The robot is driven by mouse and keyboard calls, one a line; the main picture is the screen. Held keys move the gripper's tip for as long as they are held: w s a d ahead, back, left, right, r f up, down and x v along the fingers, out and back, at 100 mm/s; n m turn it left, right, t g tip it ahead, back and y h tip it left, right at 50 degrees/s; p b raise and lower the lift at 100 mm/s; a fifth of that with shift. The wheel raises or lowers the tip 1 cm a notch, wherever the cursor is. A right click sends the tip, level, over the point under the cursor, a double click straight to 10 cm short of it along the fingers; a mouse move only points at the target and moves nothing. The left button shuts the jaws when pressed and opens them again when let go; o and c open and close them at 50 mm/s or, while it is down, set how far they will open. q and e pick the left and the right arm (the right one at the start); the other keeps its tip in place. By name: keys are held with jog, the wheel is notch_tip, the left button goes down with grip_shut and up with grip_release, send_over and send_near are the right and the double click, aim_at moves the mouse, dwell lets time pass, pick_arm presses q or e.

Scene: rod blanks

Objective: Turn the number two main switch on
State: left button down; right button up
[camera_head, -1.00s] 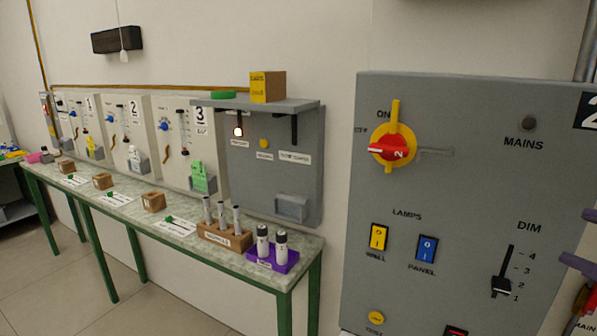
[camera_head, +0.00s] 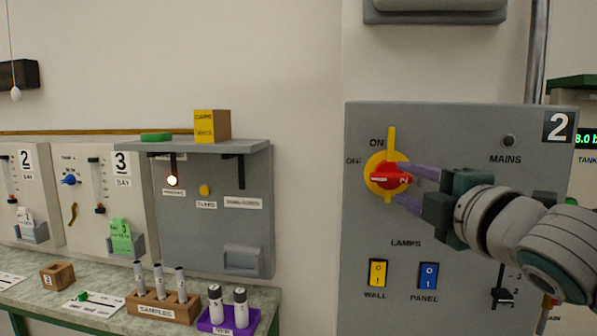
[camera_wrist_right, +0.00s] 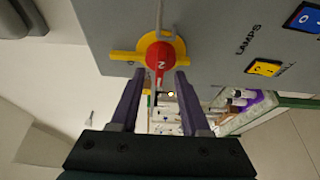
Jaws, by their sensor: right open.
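The mains lamp (camera_head: 508,141) is dark. My right gripper (camera_head: 410,186) reaches in from the right, open and empty, its purple fingertips above and below the handle. In the right wrist view the handle (camera_wrist_right: 158,60) lies ahead between the open fingertips (camera_wrist_right: 158,78); I cannot tell whether they touch it. My left gripper is out of view.
Below the switch are a yellow wall lamp rocker (camera_head: 377,273) and a blue panel lamp rocker (camera_head: 428,276). A dimmer slider (camera_head: 502,295) is partly behind my arm. To the left, a bench (camera_head: 60,297) holds a sample rack (camera_head: 160,308) and a purple holder (camera_head: 228,322).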

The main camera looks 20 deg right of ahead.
aim_at(391, 167)
jog(key=shift+w+d, duration=0.15)
jog(key=shift+w, duration=1.2)
grip_shut()
dwell(0.5)
